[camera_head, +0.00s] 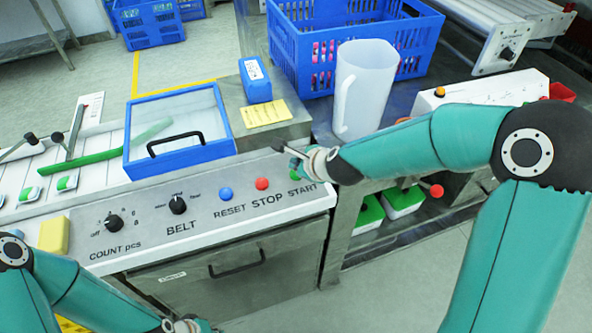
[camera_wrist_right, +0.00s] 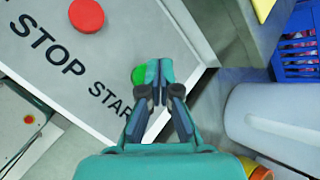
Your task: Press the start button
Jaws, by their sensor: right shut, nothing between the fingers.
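The green start button (camera_wrist_right: 138,75) sits above the word START on the control panel (camera_head: 130,215). In the head view it is mostly hidden behind my right gripper (camera_head: 291,158). In the right wrist view my right gripper (camera_wrist_right: 159,68) is shut and empty, with its fingertips at the button's right side and partly over it. I cannot tell whether they touch it. My left arm is at the lower left of the head view; its fingers are not clearly visible (camera_head: 188,325).
A red STOP button (camera_head: 262,184) and blue RESET button (camera_head: 225,194) lie left of START, then two black knobs. A clear blue-framed lid (camera_head: 180,130) is behind. A white jug (camera_head: 362,90) and blue crate (camera_head: 345,45) stand at the back right, near my right arm.

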